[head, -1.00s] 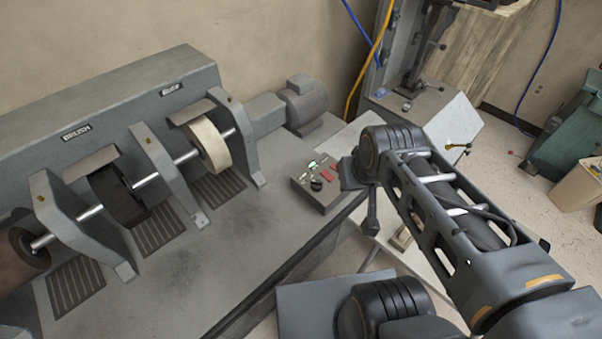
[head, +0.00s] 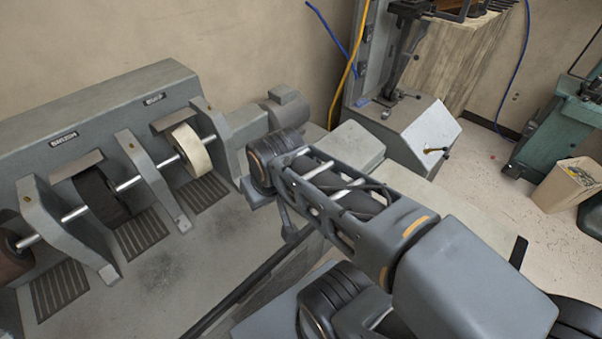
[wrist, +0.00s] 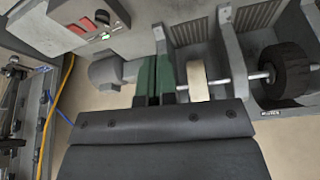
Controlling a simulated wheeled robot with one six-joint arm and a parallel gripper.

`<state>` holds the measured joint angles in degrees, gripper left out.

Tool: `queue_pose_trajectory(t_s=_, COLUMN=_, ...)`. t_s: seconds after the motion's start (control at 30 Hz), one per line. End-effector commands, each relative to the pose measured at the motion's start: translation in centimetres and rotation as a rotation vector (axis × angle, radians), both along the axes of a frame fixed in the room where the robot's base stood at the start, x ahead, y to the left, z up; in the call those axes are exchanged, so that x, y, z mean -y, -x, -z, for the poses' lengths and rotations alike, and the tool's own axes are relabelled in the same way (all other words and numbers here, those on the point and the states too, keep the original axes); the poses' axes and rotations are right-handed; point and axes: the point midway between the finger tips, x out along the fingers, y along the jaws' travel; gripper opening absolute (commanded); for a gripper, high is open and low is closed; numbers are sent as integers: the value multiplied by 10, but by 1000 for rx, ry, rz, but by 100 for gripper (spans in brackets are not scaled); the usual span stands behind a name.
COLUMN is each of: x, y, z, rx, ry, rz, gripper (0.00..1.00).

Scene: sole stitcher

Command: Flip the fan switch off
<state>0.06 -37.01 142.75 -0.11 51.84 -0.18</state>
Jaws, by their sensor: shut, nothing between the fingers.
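The control box (wrist: 120,12) shows at the top left of the wrist view, with its labels too small to read. On its face are red switches (wrist: 76,29), a black knob (wrist: 102,17) and a small lit green-white switch (wrist: 105,36). I cannot tell which one is the fan switch. My gripper (wrist: 157,62) has its green fingers shut and empty, to the right of and below the box in the picture, apart from the switches. In the head view my arm hides the box, and I cannot make out the fingers there.
The grinding machine (head: 120,95) with its wheels and shaft runs along the left, beside the arm. A pale wheel (wrist: 196,80) lies just right of the fingers in the wrist view. A motor (head: 287,108) stands behind my arm. The front bench top (head: 165,285) is clear.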

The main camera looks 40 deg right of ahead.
Motion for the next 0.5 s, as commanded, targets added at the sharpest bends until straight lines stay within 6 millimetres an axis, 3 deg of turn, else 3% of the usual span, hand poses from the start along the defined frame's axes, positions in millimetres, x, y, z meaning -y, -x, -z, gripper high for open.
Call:
queue_pose_trajectory(t_s=0.17, x=11, y=-16, z=3, rx=-27, ry=55, rz=-108, gripper=0)
queue_pose_trajectory(t_s=0.27, x=26, y=-37, z=6, rx=-61, ry=122, rz=-264, gripper=0)
queue_pose_trajectory(t_s=0.5, x=93, y=-100, z=26, rx=-159, ry=288, rz=-798, gripper=0)
